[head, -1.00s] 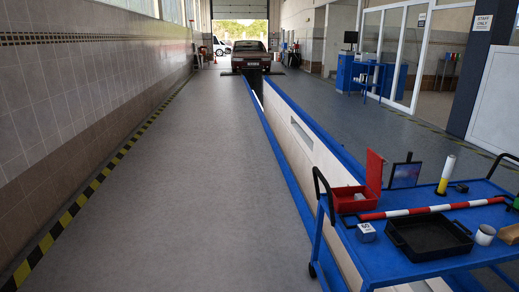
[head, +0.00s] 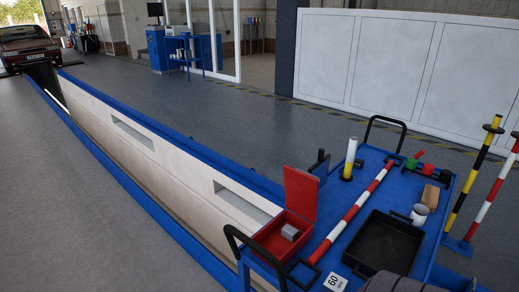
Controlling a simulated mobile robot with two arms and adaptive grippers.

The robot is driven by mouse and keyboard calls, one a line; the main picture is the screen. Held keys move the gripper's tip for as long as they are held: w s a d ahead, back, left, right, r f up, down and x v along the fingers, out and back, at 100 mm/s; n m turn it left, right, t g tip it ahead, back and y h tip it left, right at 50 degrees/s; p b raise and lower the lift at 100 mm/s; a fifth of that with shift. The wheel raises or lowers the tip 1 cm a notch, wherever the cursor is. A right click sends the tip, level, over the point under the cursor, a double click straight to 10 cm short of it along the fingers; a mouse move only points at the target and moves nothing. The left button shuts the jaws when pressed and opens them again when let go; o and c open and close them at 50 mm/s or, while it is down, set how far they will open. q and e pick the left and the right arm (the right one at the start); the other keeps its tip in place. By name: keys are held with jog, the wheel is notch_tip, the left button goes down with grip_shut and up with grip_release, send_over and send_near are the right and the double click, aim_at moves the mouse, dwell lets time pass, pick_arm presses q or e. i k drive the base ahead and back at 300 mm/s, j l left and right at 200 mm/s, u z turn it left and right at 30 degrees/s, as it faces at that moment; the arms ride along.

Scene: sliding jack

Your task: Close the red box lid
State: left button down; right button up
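The red box (head: 262,243) stands at the left end of the blue cart, near the cart's black handle. Its lid (head: 301,196) is open and stands about upright at the back of the box. A small grey block (head: 290,232) lies inside the box. Neither of my grippers can be made out in the head view.
The blue cart (head: 372,180) also carries a red-and-white bar (head: 350,213), a black tray (head: 385,243), a white cup (head: 419,213) and a yellow-and-white cylinder (head: 350,158). Striped posts (head: 472,180) stand at right. A walled pit (head: 150,165) runs left of the cart. Grey floor (head: 280,130) behind is clear.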

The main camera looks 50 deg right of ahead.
aim_at(301, 187)
jog(key=i+j+z, duration=0.1)
jog(key=i+z, duration=0.15)
jog(key=i, duration=0.3)
jog(key=i+j+z, duration=0.3)
jog(key=i, duration=0.25)
jog(key=i+z, duration=0.2)
jog(key=z, duration=0.2)
jog(key=i+j+z, duration=0.15)
jog(key=z, duration=0.3)
jog(key=i+j+z, duration=0.2)
jog(key=z, duration=0.2)
jog(key=i+j+z, duration=0.15)
jog(key=z, duration=0.3)
jog(key=j+z, duration=0.4)
jog(key=i+l, duration=0.05)
